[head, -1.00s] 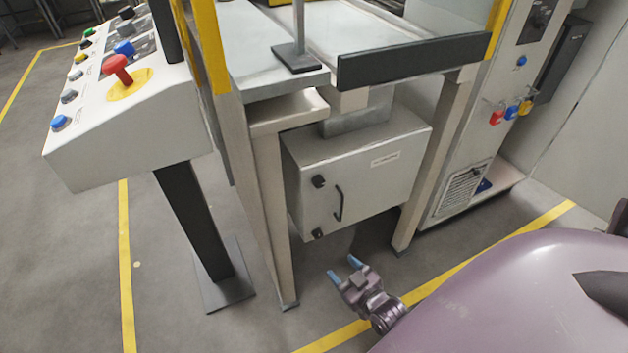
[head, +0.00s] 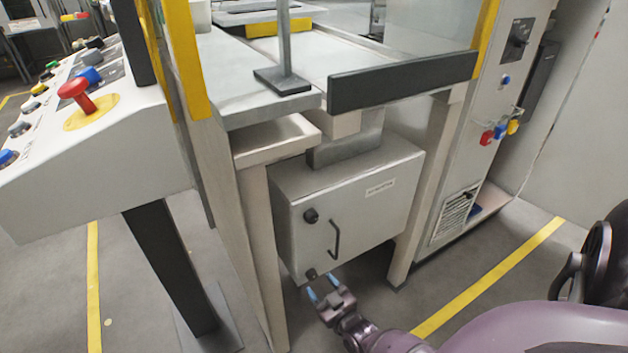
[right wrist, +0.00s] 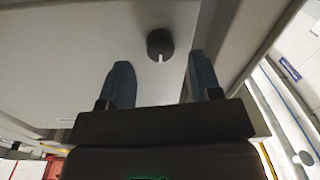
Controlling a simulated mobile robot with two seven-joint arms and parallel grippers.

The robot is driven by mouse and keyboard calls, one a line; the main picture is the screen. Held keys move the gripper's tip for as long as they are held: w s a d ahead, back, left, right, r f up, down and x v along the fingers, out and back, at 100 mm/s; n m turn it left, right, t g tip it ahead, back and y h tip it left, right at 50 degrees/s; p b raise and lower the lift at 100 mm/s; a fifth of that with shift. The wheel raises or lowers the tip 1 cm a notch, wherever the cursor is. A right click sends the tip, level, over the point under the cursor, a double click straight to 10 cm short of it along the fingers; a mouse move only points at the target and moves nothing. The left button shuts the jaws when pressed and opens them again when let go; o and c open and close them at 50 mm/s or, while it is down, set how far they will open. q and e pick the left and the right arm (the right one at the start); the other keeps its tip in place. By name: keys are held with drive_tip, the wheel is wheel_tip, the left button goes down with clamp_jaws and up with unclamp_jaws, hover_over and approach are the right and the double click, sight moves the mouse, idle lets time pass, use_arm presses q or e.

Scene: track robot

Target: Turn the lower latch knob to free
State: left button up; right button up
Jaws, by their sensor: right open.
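The grey cabinet (head: 350,220) hangs under the machine frame, with a black bar handle (head: 335,240) on its door. The lower latch knob (head: 311,274) is a small dark knob at the door's bottom left corner. An upper knob (head: 311,215) sits above it. My right gripper (head: 322,290) is open just below and in front of the lower knob. In the right wrist view, a round black knob (right wrist: 160,44) with a white mark lies beyond and between the two open blue fingers (right wrist: 158,82), apart from them. My left gripper is not in view.
A frame leg (head: 262,260) stands close left of the cabinet and another leg (head: 425,190) to its right. A control panel (head: 90,160) with a red button stands at left. A tall cabinet (head: 485,130) stands at right. Open floor lies in front.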

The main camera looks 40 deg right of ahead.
sight(312, 275)
drive_tip(key=shift+w+d, duration=0.15)
drive_tip(key=shift+w, duration=0.6)
drive_tip(key=shift+w+d, duration=0.15)
drive_tip(key=shift+w, duration=0.55)
drive_tip(key=c, duration=0.9)
drive_tip(key=shift+c, duration=0.2)
